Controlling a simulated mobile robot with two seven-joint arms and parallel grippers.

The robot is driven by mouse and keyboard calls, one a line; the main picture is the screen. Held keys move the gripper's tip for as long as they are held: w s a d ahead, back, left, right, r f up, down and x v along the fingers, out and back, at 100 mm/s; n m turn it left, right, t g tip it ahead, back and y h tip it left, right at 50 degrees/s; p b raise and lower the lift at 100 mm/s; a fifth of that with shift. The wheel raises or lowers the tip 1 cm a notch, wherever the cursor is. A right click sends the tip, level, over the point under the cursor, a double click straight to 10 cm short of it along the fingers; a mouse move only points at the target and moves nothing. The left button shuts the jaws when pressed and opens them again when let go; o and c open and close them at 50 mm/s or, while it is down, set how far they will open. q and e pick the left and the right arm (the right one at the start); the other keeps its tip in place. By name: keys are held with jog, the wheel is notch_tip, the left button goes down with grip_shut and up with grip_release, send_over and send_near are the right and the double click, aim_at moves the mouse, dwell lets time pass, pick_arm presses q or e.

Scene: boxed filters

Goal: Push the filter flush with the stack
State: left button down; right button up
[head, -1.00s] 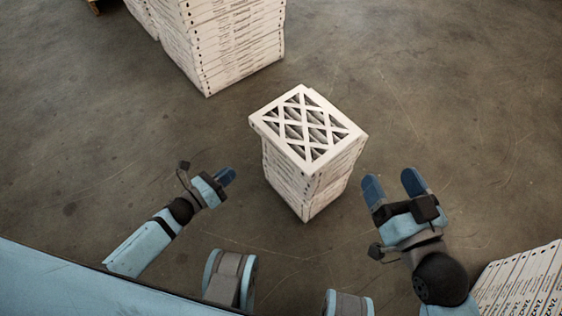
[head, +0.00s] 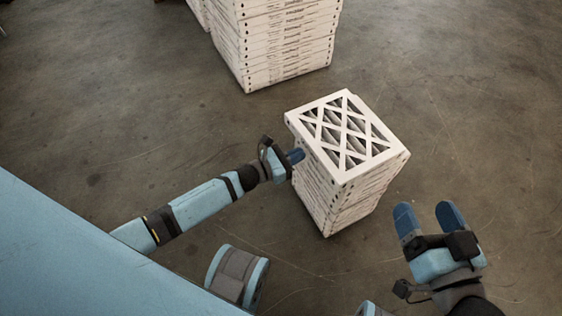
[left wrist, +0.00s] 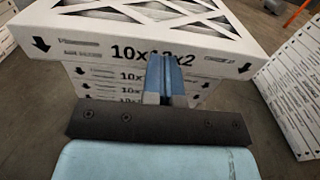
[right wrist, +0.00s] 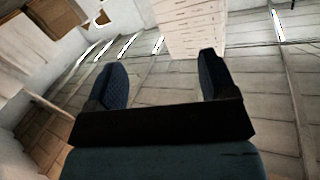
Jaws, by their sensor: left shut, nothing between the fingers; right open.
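The top filter (head: 348,138), a white frame with a diamond lattice, lies on a stack of white boxed filters (head: 345,200). It juts out past the stack on the side of my left gripper. My left gripper (head: 297,156) is shut and empty, its fingertips at the filter's left side. In the left wrist view the shut fingers (left wrist: 166,72) are in front of the printed face of the top filter (left wrist: 95,48), touching or very close. The boxes below (left wrist: 112,86) sit further back. My right gripper (head: 429,213) is open and empty, right of the stack.
A larger stack of white filter boxes (head: 285,45) stands behind on the floor. The left wrist view shows another stack (left wrist: 292,100) at the right. Bare concrete floor (head: 470,90) surrounds the small stack.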

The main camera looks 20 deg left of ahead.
aim_at(310, 150)
pick_arm(q)
jog(key=shift+x, duration=0.9)
pick_arm(e)
jog(key=shift+f+g, duration=0.3)
jog(key=shift+f, duration=0.15)
pick_arm(q)
jog(key=shift+w+d, duration=0.1)
jog(key=b+x, duration=0.2)
jog(key=x, duration=0.1)
jog(key=shift+w+d+f, duration=0.15)
jog(key=shift+w+d, duration=0.25)
jog(key=shift+w, duration=0.05)
pick_arm(e)
jog(key=shift+w+d+r+n+t, duration=0.1)
jog(key=shift+w+d+n+t, duration=0.25)
jog(key=shift+n, duration=0.25)
jog(key=shift+a+f, duration=0.1)
jog(key=shift+f, duration=0.1)
